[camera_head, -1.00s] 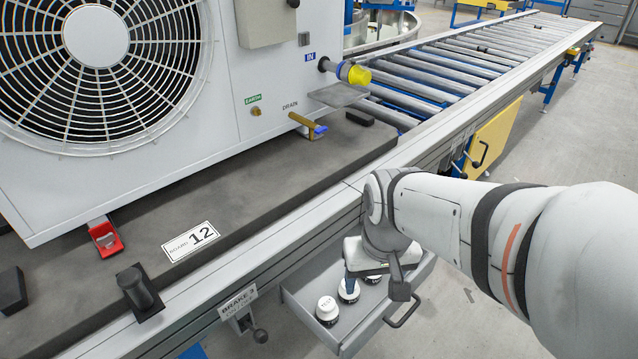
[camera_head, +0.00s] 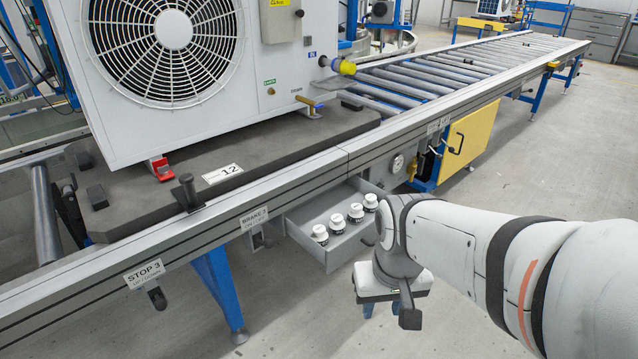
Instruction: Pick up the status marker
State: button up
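Several round white markers with dark bases stand in a row in an open grey drawer (camera_head: 333,257) under the conveyor. The frontmost marker (camera_head: 320,234) is at the left, and the row runs back to a marker (camera_head: 370,202) at the right. I cannot tell which one is meant by the status marker. My gripper (camera_head: 376,308) points down to the right of the drawer, apart from the markers in the picture.
The conveyor edge rail (camera_head: 300,178) runs above the drawer. A large fan unit (camera_head: 210,60) stands on a dark board (camera_head: 140,205). A brake lever (camera_head: 262,241) and a blue leg (camera_head: 220,285) are left of the drawer. The floor in front is clear.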

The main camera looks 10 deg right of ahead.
aim_at(337, 225)
jog(key=z, duration=0.75)
jog(key=i, duration=1.3)
jog(key=u, duration=0.25)
